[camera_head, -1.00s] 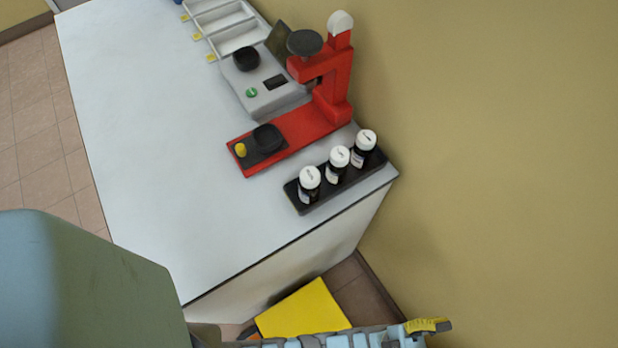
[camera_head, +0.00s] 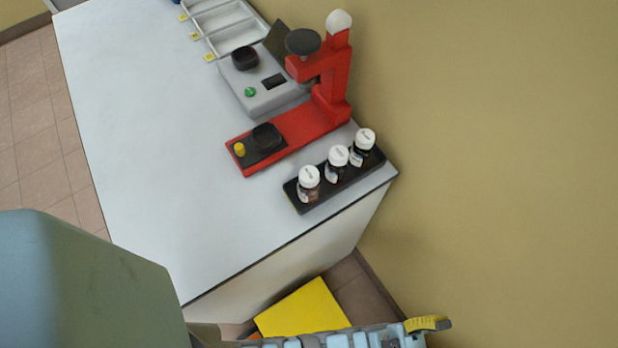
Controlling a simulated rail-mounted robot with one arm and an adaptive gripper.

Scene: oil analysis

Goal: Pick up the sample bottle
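Three dark sample bottles with white caps and pale labels stand upright in a row in a black rack on the white table. The left bottle (camera_head: 309,184) is nearest the table's front edge, the middle bottle (camera_head: 337,163) is beside it, and the right bottle (camera_head: 362,147) is closest to the wall. The rack (camera_head: 300,207) sits near the table's right corner. Which bottle the task means cannot be told from the view. My gripper is not in view.
A red press (camera_head: 300,125) stands just behind the rack. A grey device (camera_head: 268,98) with a green button and a white sectioned tray (camera_head: 225,22) lie further back. The table's left part (camera_head: 165,170) is clear. A tan wall (camera_head: 480,150) rises close on the right.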

